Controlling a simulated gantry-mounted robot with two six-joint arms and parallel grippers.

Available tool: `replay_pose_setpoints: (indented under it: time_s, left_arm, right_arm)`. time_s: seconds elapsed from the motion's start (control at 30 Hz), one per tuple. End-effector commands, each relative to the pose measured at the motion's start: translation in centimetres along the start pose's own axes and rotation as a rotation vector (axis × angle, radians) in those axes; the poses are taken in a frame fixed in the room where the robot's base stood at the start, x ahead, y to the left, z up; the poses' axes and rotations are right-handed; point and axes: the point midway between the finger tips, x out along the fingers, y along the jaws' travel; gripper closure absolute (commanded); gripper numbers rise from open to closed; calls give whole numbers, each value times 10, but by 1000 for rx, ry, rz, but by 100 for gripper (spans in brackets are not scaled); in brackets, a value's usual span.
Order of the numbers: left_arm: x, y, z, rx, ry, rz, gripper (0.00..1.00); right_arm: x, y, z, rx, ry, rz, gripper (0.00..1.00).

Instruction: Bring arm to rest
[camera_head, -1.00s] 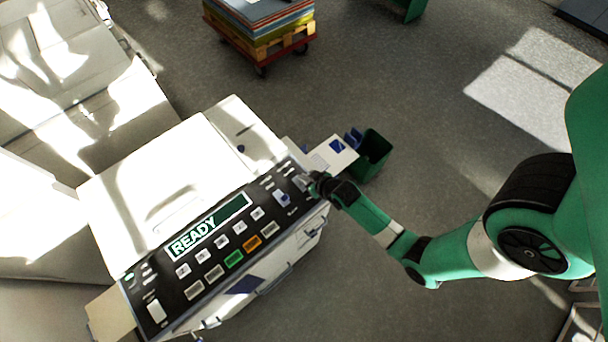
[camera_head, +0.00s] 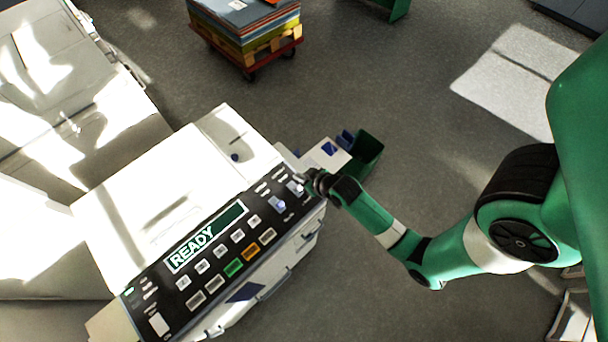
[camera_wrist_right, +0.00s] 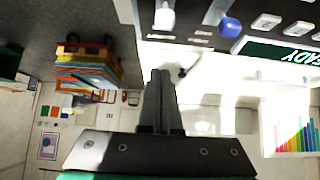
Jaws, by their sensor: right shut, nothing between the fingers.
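My right arm (camera_head: 470,247) is green and comes in from the right in the head view. Its gripper (camera_head: 308,183) is at the right end of the machine's black control panel (camera_head: 205,265). I cannot tell whether it touches the panel. In the right wrist view the gripper (camera_wrist_right: 160,75) has its two fingers together with nothing between them. The white machine (camera_head: 150,190) shows READY on its display (camera_head: 207,237). My left gripper is in neither view.
A dark green bin (camera_head: 366,155) stands beyond the machine's far right end. A cart (camera_head: 248,58) with stacked coloured sheets stands at the back. Pale machines (camera_head: 60,110) fill the left side. Grey floor (camera_head: 400,110) is open behind my right arm.

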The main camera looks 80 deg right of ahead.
Motion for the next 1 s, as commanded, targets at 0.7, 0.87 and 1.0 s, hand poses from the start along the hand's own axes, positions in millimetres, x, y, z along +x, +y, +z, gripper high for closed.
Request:
replay_pose_setpoints:
  time_s: [0.7, 0.87, 1.0]
  left_arm:
    - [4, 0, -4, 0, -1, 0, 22]
    - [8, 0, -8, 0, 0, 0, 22]
    - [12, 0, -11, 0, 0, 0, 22]
  right_arm:
    - [-30, -8, -6, -15, 8, -15, 100]
    - [-32, -43, -78, -66, 132, -81, 100]
    - [-60, -95, -185, -109, 338, -171, 100]
